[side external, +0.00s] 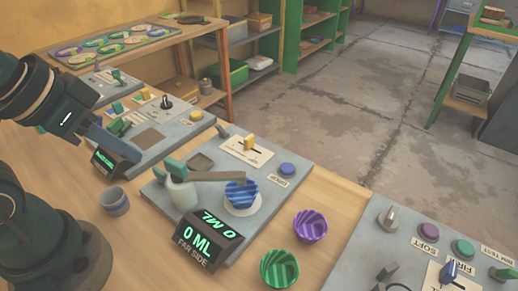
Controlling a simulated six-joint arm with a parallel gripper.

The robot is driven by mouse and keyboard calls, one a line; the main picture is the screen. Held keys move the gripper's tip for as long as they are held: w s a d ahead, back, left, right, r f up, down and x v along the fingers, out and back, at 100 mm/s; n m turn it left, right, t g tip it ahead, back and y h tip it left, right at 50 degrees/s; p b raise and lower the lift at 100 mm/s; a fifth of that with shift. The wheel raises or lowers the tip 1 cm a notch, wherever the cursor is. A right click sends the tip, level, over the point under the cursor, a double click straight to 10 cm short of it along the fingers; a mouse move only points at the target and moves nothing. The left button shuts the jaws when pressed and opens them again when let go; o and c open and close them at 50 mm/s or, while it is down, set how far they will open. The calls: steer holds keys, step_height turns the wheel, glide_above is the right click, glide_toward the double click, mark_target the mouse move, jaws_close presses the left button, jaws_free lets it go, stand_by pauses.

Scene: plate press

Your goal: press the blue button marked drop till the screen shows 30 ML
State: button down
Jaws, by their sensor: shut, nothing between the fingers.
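The blue button (287,170) sits near the back right corner of the middle grey panel (283,203). A small label, too small to read surely, lies beside it. The screen (203,238) at the panel's front edge reads 0 ML, with FAR SIDE below it. A blue striped cup (241,193) stands on a pale round pad under a wooden bar with a green end. My gripper (130,152) is shut and empty at the left, above the left panel and its display, well apart from the blue button.
A purple cup (310,225) and a green cup (279,268) stand right of the screen. A small grey cup (115,201) stands left. A yellow-handled slider (249,143) is left of the blue button. The right panel (372,250) carries a knob, other buttons and a lever.

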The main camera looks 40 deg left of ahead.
steer(key=w+r+n+t, duration=0.3)
steer(key=w+r, duration=0.2)
steer(key=w, duration=0.2)
steer(key=n+h, duration=0.2)
steer(key=h, duration=0.1)
glide_above(284, 171)
step_height(284, 171, down, 7)
steer(key=shift+f, duration=0.2)
steer(key=shift+f, duration=4.3)
steer(key=shift+f, duration=0.1)
